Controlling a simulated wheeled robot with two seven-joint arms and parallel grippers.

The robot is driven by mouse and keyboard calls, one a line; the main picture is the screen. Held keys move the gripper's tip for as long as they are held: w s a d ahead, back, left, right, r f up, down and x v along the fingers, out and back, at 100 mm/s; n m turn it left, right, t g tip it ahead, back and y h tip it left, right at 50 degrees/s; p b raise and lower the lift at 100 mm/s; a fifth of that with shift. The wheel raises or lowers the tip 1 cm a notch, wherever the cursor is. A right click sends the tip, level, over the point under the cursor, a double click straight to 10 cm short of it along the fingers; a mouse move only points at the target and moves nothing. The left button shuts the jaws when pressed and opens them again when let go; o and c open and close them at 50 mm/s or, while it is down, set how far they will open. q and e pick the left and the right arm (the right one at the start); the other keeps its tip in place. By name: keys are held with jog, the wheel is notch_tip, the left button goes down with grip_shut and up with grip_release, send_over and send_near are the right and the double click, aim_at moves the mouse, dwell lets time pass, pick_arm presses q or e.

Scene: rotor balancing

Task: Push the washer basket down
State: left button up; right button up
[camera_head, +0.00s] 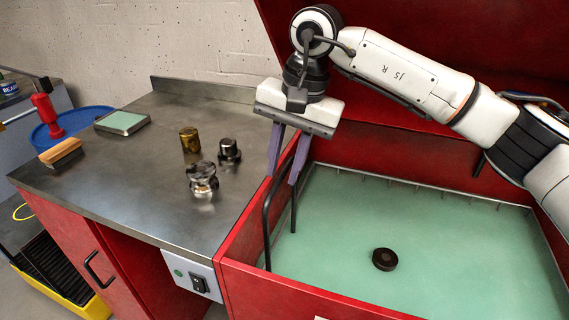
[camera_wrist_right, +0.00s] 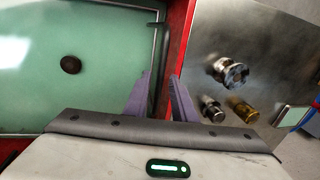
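The washer basket (camera_head: 440,194) is a thin metal frame in the red washer tank (camera_head: 300,300). Its rim shows along the back and right of the pale green liquid. A dark bent handle (camera_head: 267,220) stands up at its left side, and it also shows in the right wrist view (camera_wrist_right: 158,38). A dark round part (camera_head: 384,259) lies in the green area; the wrist view shows it too (camera_wrist_right: 70,64). My right gripper (camera_head: 282,177) points down at the handle, fingers apart, with the handle's upper part near or between them. Contact is unclear. My left gripper is not in view.
The red lid (camera_head: 400,150) stands open behind the tank. On the steel bench (camera_head: 130,190) are a brass cylinder (camera_head: 190,140), a dark metal part (camera_head: 229,151), a shiny rotor-like part (camera_head: 202,180) and a green-topped pad (camera_head: 121,122). A switch box (camera_head: 190,279) is on the bench front.

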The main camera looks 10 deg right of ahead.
grip_shut()
